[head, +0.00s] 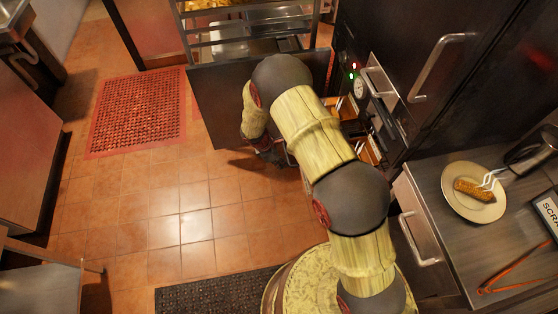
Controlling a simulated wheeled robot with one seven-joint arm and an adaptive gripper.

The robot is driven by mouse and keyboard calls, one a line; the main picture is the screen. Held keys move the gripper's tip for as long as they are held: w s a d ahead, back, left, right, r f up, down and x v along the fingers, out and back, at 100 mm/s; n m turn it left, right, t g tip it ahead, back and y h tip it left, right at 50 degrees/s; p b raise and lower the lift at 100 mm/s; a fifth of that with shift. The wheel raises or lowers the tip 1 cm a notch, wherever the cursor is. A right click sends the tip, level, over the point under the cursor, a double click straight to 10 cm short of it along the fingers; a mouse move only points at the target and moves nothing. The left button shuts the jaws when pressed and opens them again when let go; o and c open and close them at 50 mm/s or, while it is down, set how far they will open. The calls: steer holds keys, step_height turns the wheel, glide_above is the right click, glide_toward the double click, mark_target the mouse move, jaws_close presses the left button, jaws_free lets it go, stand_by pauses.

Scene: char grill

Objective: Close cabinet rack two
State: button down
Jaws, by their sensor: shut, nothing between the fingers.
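A dark cabinet (395,40) stands at the upper right, with a control panel, a round gauge and green and red lights. A dark flat panel (218,105), which looks like an open cabinet door, stands out to the left of it. Low at the cabinet's front, rack-like parts with orange edges (369,153) show beside my arm. Which one is rack two I cannot tell. My gripper (272,157) is shut and empty, pointing down just in front of the panel's lower part. My arm hides the panel's right part and much of the cabinet's opening. Whether the gripper touches anything is unclear.
A metal counter (425,180) at right holds a plate (456,207) with food and orange tongs (512,284). A metal shelf (240,42) stands behind the panel. A red mat (138,110) and a dark mat (215,295) lie on the tiles. The floor left of my arm is clear.

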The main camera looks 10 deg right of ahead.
steer(key=d+f+b, duration=0.2)
steer(key=d+f, duration=0.1)
steer(key=d, duration=0.2)
steer(key=shift+d+f, duration=0.2)
steer(key=shift+f, duration=0.05)
steer(key=d+p, duration=0.2)
steer(key=d, duration=2.4)
steer(key=shift+d, duration=0.4)
steer(key=shift+a, duration=0.1)
